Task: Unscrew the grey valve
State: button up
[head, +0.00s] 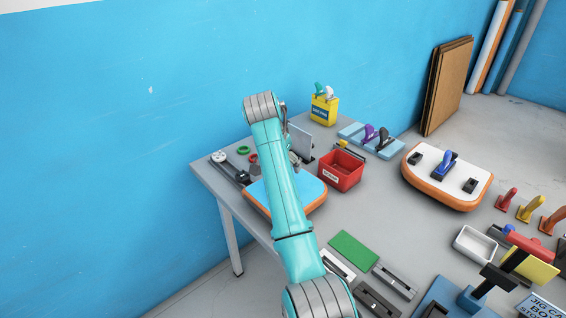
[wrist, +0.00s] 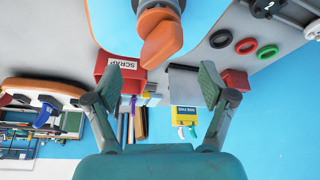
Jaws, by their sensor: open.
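The inflatable board has a blue top and an orange side; it lies at the table's left end in the head view (head: 312,188) and at the top of the wrist view (wrist: 108,22).
A red scrap bin (head: 340,172) stands right of the board. Black, red and green rings (wrist: 246,46) lie beside it. A grey upright plate (head: 301,142) and a yellow box (head: 324,108) stand behind. A white-topped board (head: 445,165) lies farther right.

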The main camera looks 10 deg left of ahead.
jog(key=m+h, duration=0.1)
jog(key=m, duration=0.1)
jog(key=shift+a+m+g, duration=0.1)
jog(key=shift+m+g, duration=0.2)
jog(key=shift+m, duration=0.7)
jog(key=shift+h, duration=0.3)
jog(key=m+g+h, duration=0.1)
jog(key=m, duration=0.3)
jog(key=shift+g, duration=0.3)
jog(key=shift+f, duration=0.15)
jog(key=shift+f, duration=2.3)
